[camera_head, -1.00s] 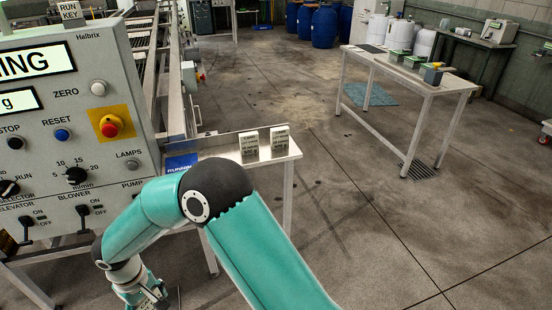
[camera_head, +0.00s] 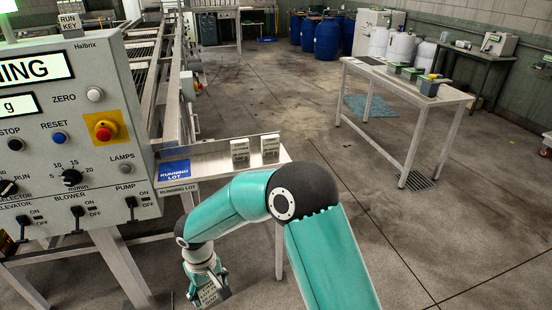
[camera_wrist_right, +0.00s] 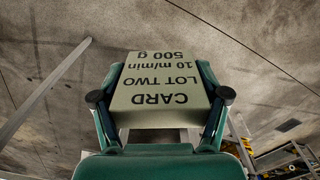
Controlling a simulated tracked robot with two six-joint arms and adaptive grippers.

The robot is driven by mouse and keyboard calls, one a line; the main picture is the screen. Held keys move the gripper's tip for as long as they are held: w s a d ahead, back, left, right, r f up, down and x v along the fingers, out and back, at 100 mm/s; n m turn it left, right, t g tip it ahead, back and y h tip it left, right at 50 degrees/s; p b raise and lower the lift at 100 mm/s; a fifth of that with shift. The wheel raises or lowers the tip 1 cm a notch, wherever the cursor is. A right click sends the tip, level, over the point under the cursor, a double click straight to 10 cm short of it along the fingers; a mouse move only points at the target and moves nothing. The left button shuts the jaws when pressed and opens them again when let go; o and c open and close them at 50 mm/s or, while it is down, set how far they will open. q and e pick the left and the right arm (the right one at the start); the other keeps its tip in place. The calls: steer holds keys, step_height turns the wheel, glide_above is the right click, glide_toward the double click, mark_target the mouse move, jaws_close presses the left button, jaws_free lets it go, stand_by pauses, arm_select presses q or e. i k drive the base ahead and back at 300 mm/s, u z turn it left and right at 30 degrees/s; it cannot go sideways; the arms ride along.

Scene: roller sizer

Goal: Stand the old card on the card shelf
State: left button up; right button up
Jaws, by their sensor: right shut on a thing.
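My right gripper (camera_head: 206,290) is shut on a pale card block (camera_wrist_right: 160,88), held low beside the machine and below the card shelf (camera_head: 212,165). In the right wrist view the card's printing is upside down and reads CARD, LOT TWO, 10 m/min, 500 g. The fingers of my right gripper (camera_wrist_right: 160,100) press on its two sides. In the head view the card shows small at the jaws (camera_head: 208,295). Two similar cards, one at the left (camera_head: 240,153) and one at the right (camera_head: 270,149), stand upright on the shelf. My left gripper is out of view.
Bare shelf shows between sign and cards. A white table (camera_head: 448,97) stands at the right, with open floor between.

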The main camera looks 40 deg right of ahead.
mark_target(209, 164)
steer(key=z, duration=0.5)
steer(key=i, duration=1)
